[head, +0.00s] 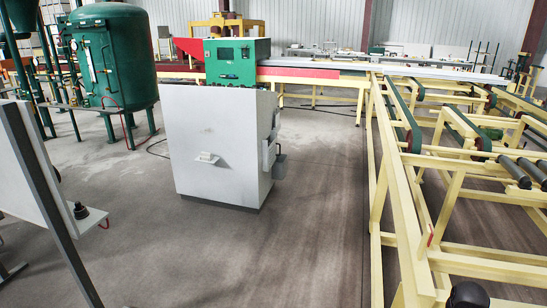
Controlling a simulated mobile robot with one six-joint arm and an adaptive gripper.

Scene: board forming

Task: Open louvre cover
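No louvre slats can be made out, so I cannot tell which part is the louvre cover. A light grey cabinet (215,125) stands upright on the floor at the centre. Its broad front is plain except for a small pale protruding fitting (207,158). Small grey fittings (279,165) stick out from its narrow right side. My gripper is not clearly in view. A dark rounded shape (468,296) shows at the bottom right edge, and I cannot tell what it is.
A yellow conveyor frame (405,205) with green belts and rollers fills the right side. A green tank (113,55) stands at the left back. A pale panel with a dark edge (35,165) stands at the near left. The concrete floor (235,255) before the cabinet is clear.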

